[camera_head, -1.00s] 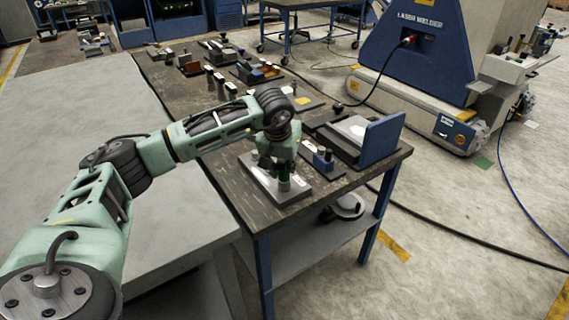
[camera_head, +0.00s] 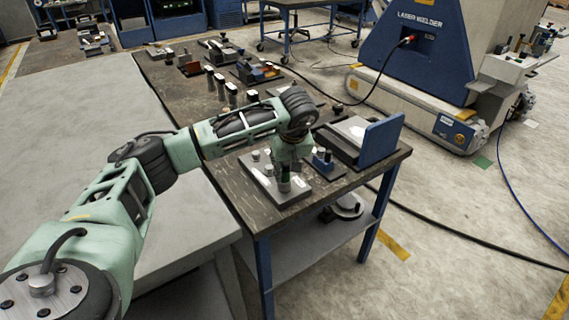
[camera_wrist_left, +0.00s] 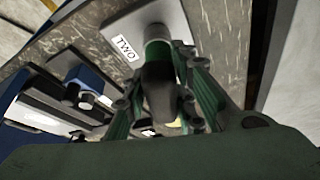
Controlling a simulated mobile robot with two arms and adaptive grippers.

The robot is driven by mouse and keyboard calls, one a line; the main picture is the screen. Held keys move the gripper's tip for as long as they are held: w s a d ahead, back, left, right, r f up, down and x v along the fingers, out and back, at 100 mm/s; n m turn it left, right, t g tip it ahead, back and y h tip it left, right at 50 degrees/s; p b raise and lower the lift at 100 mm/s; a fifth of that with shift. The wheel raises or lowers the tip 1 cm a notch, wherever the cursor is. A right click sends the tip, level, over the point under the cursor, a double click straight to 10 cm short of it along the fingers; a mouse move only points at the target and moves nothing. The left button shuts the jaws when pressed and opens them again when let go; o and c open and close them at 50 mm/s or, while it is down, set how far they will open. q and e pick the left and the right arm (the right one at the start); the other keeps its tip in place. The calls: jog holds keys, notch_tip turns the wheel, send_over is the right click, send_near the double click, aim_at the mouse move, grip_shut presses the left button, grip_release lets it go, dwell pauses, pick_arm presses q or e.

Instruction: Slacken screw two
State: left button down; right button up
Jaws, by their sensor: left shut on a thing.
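A grey plate (camera_head: 270,188) lies near the front corner of the dark worktable. It carries upright screw posts, and the wrist view shows the label TWO (camera_wrist_left: 126,48) on it. My left gripper (camera_head: 285,176) is over the front part of the plate, pointing down. In the wrist view its fingers (camera_wrist_left: 166,62) are closed around screw two (camera_wrist_left: 157,42), which shows a green band and stands beside the label. The fingers hide part of the screw. My right gripper is not in view.
A blue-and-grey fixture (camera_head: 380,141) and a small blue block (camera_head: 322,160) stand to the right of the plate. Several posts and fixtures stand farther back on the worktable (camera_head: 225,180). A pale bench (camera_head: 90,110) is on the left.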

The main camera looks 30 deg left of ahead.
pick_arm(q)
jog(key=shift+n+g, duration=0.3)
jog(key=shift+n, duration=0.5)
jog(key=shift+d+r+n+g+y+p, duration=0.15)
jog(key=shift+n+g+y+p, duration=0.3)
jog(key=shift+n, duration=0.75)
jog(key=shift+m+t, duration=0.25)
jog(key=shift+m, duration=0.25)
jog(key=shift+r+p, duration=2.2)
jog(key=shift+r, duration=0.7)
jog(key=shift+f, duration=0.1)
